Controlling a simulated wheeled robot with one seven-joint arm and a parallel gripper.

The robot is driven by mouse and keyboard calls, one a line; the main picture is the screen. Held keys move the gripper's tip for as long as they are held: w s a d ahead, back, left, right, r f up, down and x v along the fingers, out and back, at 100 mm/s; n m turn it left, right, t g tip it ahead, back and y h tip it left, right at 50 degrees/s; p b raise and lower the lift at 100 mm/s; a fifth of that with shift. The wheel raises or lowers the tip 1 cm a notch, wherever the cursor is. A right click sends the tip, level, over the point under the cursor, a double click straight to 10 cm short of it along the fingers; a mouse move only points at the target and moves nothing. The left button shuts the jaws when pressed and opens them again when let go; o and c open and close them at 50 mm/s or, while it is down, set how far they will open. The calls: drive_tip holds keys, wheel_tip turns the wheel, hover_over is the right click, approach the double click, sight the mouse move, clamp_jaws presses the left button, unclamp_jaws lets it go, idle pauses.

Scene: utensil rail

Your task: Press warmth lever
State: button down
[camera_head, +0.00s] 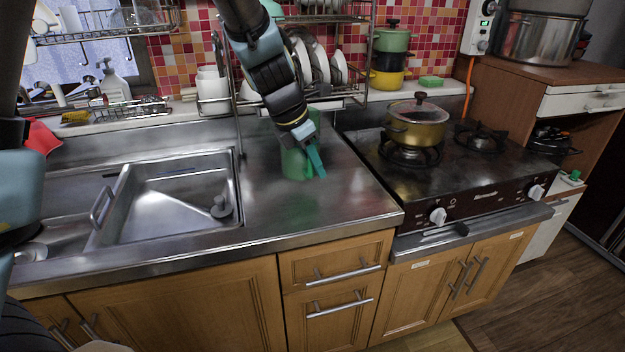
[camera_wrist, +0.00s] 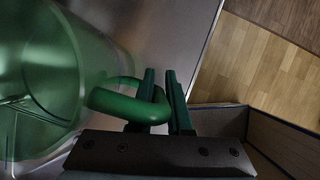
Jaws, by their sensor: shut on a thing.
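A translucent green cup or jug (camera_head: 295,163) stands on the steel counter beside the sink, partly hidden by my arm. In the wrist view it fills the left side, with its green handle (camera_wrist: 125,106) pointing right. My gripper (camera_head: 318,165) is at the right side of the cup. In the wrist view its dark green fingers (camera_wrist: 163,88) are closed on the handle. I cannot make out a lever marked for warmth. A white device with a green display and a knob (camera_head: 481,27) is at the upper right, next to a steel pot.
A gas stove (camera_head: 450,165) with a lidded yellow pot (camera_head: 416,124) stands to the right. The sink (camera_head: 165,200) is to the left. A dish rack (camera_head: 215,103) with plates is behind my arm. The steel counter front is clear.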

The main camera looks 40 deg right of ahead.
drive_tip(key=shift+f, duration=2.4)
drive_tip(key=shift+f+b, duration=0.1)
drive_tip(key=shift+b, duration=0.25)
drive_tip(key=c, duration=0.8)
unclamp_jaws()
drive_tip(key=shift+c, duration=0.2)
drive_tip(key=p+v, duration=0.1)
drive_tip(key=v, duration=1.1)
drive_tip(key=shift+a, duration=0.1)
